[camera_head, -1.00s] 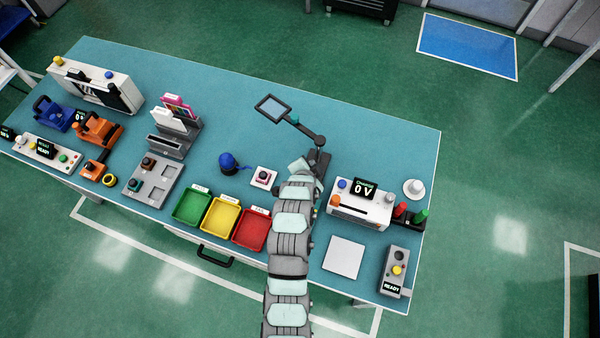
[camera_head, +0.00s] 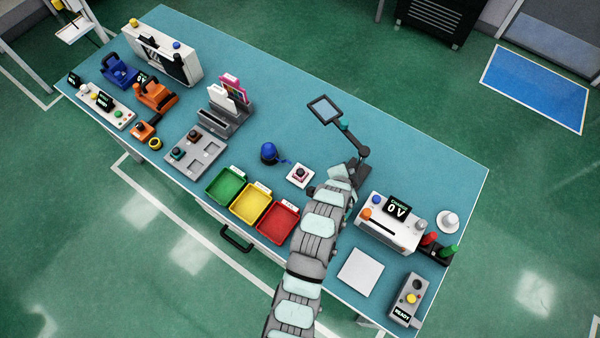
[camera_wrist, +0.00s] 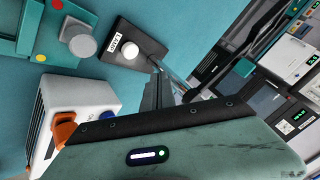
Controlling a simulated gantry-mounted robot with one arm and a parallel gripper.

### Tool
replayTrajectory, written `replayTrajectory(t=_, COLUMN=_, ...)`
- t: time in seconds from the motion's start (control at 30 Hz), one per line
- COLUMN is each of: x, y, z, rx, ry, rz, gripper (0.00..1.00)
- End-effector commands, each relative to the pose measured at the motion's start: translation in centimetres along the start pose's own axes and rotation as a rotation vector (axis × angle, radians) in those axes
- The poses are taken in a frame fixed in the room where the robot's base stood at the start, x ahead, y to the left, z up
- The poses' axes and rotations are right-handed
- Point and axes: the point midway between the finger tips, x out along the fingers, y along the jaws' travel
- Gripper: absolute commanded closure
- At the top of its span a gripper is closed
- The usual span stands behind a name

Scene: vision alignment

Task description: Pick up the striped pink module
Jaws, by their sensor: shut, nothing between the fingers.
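A small dark module with a pinkish top (camera_head: 300,174) sits on a white square pad near the middle of the bench in the head view. It is too small to tell whether it is striped. Other small modules, one teal-topped (camera_head: 178,153) and one reddish-brown (camera_head: 194,135), sit in a grey slotted tray. My arm reaches over the bench just right of the white pad, and its own links hide my gripper in the head view. In the wrist view my gripper (camera_wrist: 158,80) shows dark fingers, shut and empty. No pink module shows there.
A lamp stand (camera_head: 359,172) stands close to my arm's end; its base (camera_wrist: 125,52) shows in the wrist view. A white voltage unit (camera_head: 388,228) is at right. Green, yellow and red bins (camera_head: 278,222) line the front edge. The back right bench is clear.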

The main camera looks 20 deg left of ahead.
Motion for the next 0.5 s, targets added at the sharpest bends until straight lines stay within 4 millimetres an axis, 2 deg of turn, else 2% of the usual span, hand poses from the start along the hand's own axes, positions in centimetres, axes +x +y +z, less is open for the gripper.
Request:
replayTrajectory(t=0.17, x=0.0, y=-0.01, z=0.0, rx=0.0, ry=0.0, rz=0.0, gripper=1.0)
replayTrajectory(t=0.5, x=0.0, y=0.0, z=0.01, rx=0.0, ry=0.0, rz=0.0, gripper=0.73)
